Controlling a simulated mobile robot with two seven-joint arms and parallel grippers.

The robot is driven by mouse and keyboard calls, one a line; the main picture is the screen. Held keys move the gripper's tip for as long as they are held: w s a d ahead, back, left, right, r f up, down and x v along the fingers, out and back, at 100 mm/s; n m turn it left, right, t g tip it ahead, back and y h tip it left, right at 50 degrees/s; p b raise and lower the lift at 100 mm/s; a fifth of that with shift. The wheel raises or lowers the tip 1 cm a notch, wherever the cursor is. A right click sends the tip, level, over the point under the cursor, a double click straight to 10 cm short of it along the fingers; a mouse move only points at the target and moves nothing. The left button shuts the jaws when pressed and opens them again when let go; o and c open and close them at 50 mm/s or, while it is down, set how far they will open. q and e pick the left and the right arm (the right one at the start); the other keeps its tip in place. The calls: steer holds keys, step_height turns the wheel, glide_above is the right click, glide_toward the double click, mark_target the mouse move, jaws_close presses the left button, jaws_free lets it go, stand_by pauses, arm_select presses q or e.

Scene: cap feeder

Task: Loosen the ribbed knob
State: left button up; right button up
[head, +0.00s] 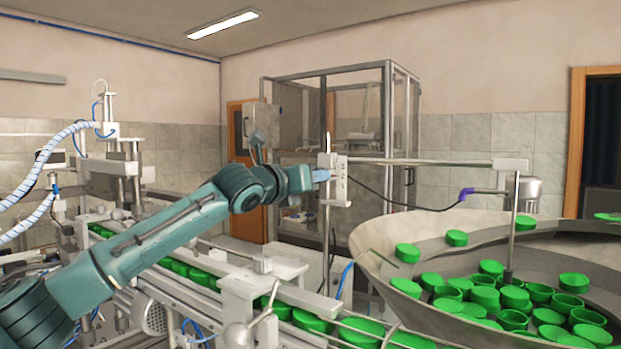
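My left gripper (324,175) reaches in from the left, with its pale blue fingertips right at the grey clamp block (338,182) on the upright post (326,215). I cannot make out the ribbed knob; the fingers and wrist cover the near left side of the block, where it may be hidden. At this size I cannot tell whether the fingers touch the block, are open, or are shut on something. My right gripper is not in view.
A horizontal rod (430,162) runs right from the block to another clamp (510,164) above the feeder bowl (385,235), which holds many green caps (485,298). A conveyor rail (255,290) with green caps runs below my arm. A glazed cabinet (340,80) stands behind.

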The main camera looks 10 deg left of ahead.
arm_select(q)
steer(key=c, duration=0.6)
steer(key=shift+o, duration=0.2)
steer(key=shift+n, duration=0.3)
steer(key=shift+r+n, duration=0.15)
steer(key=shift+n, duration=16.45)
